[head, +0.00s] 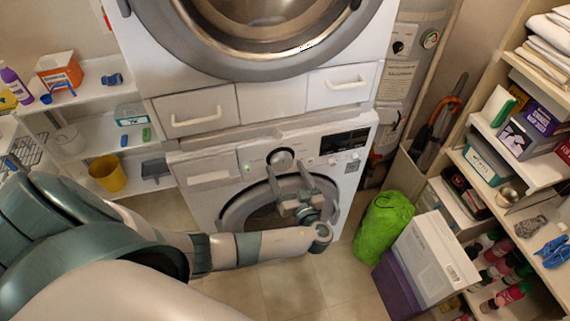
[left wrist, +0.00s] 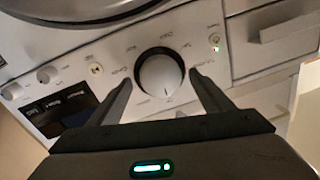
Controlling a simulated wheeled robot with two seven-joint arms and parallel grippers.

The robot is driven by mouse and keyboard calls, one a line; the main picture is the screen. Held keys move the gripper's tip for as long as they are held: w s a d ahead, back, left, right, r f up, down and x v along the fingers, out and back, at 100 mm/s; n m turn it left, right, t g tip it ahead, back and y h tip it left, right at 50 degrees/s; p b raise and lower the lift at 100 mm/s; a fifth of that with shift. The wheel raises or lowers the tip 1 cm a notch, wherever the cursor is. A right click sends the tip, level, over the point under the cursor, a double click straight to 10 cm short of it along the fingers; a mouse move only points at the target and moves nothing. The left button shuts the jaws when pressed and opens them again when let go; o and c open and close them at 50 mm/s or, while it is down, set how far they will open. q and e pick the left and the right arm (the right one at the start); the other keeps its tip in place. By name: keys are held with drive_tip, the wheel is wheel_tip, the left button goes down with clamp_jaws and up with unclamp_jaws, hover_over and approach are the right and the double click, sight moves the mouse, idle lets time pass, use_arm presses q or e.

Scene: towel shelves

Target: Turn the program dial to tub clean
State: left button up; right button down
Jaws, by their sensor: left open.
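The program dial (head: 280,158) is a round white knob with a dark ring on the front panel of the lower washing machine (head: 205,175). My left gripper (head: 288,169) is just in front of the dial in the head view, its two fingers apart. In the left wrist view the dial (left wrist: 160,76) sits between the open fingertips of my left gripper (left wrist: 160,80), with a visible gap on each side. I cannot tell whether the fingertips reach around its rim. The small program labels around it are too blurred to read. My right gripper is out of view.
A dark display (head: 344,142) and small buttons lie right of the dial in the head view. The round door (head: 232,215) is below it. A second machine (head: 300,95) with drawers is above. A green bag (head: 384,228) and a white-and-purple box (head: 430,255) stand at right.

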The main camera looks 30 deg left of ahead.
use_arm(q)
drive_tip(key=shift+x, duration=0.85)
